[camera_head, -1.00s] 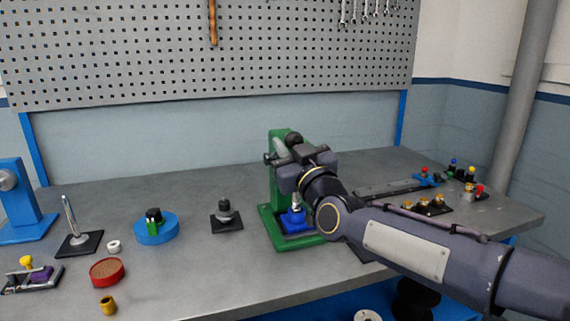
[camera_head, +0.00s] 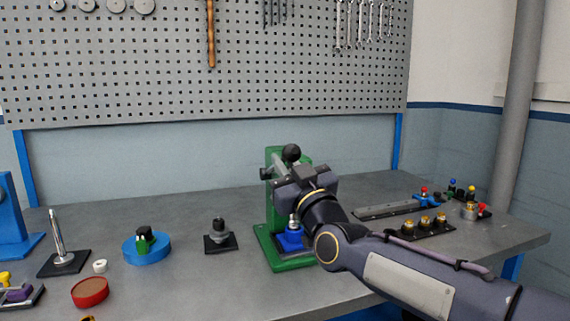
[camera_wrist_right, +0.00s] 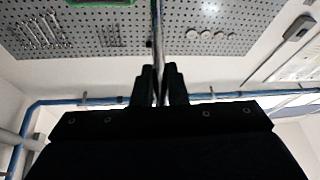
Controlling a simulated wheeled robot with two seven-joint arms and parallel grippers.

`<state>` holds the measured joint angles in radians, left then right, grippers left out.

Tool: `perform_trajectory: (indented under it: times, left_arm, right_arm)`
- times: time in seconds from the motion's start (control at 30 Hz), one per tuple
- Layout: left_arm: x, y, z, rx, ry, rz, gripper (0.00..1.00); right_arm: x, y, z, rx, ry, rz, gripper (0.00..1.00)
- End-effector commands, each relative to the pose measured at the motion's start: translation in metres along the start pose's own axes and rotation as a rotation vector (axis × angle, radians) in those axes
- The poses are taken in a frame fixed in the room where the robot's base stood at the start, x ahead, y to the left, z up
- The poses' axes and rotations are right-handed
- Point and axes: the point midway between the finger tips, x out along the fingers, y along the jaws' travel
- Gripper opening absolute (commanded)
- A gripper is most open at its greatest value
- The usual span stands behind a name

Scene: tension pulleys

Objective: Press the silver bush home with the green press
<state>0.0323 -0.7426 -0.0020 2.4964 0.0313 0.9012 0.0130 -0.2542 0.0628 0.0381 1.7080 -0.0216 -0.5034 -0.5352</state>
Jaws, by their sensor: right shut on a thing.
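The green press (camera_head: 273,196) stands near the middle of the bench. A blue block (camera_head: 290,240) sits on its base. A small silver part (camera_head: 294,220) shows just above the block; I cannot tell whether it is the silver bush or the press's ram. My right gripper (camera_head: 286,172) is at the top of the press, shut on its lever, just below the black ball knob (camera_head: 291,153). In the right wrist view the fingers (camera_wrist_right: 159,80) close on the thin lever rod (camera_wrist_right: 157,35). My left gripper is out of view.
Left of the press are a black stand (camera_head: 220,238), a blue round holder (camera_head: 148,250), a red dish (camera_head: 90,291) and a post on a base (camera_head: 61,245). Right of it lie a grey rail (camera_head: 395,209) and a brass-fitting plate (camera_head: 423,229). My right arm covers the front right.

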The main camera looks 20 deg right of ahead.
Motion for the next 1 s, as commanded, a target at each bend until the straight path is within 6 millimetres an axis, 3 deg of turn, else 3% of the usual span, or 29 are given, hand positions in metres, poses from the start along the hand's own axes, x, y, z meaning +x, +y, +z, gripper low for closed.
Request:
perform_trajectory:
  times: [0.03, 0.5, 0.53, 0.7, 1.0]
  left_arm:
    - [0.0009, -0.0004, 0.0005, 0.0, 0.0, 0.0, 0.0]
    - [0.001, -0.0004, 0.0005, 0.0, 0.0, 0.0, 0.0]
    - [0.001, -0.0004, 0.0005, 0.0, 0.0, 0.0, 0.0]
    - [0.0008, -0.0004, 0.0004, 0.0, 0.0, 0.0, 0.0]
    - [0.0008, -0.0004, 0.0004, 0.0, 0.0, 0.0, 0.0]
  right_arm:
    - [-0.0016, -0.0048, 0.0109, -0.003, -0.024, -0.012, 0.0]
    - [-0.0016, -0.0048, 0.0113, -0.003, -0.025, -0.012, 0.0]
    - [-0.0016, -0.0048, 0.0114, -0.003, -0.025, -0.012, 0.14]
    - [-0.0014, -0.0042, 0.0091, -0.002, -0.02, -0.011, 0.34]
    - [-0.0034, -0.0028, 0.0056, -0.001, -0.013, -0.007, 0.34]
